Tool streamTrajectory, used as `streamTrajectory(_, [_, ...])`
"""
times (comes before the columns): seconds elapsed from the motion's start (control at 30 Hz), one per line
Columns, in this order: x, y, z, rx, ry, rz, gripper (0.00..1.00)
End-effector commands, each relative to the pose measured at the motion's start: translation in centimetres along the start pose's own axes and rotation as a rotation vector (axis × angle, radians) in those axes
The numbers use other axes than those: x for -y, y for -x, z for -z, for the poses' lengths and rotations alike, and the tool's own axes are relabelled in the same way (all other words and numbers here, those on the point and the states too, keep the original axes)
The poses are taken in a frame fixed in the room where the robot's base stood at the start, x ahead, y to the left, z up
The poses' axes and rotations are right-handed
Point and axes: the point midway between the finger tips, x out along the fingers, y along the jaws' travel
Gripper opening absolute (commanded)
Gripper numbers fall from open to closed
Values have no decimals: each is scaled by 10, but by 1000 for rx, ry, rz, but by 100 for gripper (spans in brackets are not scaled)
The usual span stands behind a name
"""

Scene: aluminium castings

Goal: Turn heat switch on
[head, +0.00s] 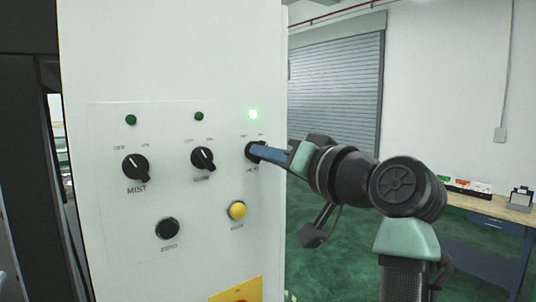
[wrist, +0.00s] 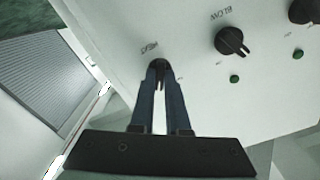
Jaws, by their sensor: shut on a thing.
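The heat switch (head: 249,155) is the black rotary knob at the right end of the knob row on the white panel. My gripper (head: 262,152) reaches it from the right and covers much of it. In the wrist view, the blue fingers of my gripper (wrist: 160,82) are shut on the heat switch (wrist: 158,66), one on each side. The exact angle of the knob is hard to read behind the fingers.
The mist knob (head: 135,167) and the blow knob (head: 203,159) sit to the left, under dark green lamps. A black zero button (head: 167,228) and a yellow button (head: 237,210) are below. A workbench (head: 490,206) stands at the right; green floor lies between.

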Motion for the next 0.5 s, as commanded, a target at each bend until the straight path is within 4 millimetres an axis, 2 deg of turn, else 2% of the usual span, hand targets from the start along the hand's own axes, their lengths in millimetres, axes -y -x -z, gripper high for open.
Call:
streamTrajectory(0.13, [0,0,1,-4,0,1,0])
streamTrajectory(0.17, [0,0,1,-4,0,1,15])
streamTrajectory(0.3, [0,0,1,-3,1,1,41])
streamTrajectory(0.33, [0,0,1,-3,1,1,44])
streamTrajectory(0.5, [0,0,1,-2,1,1,44])
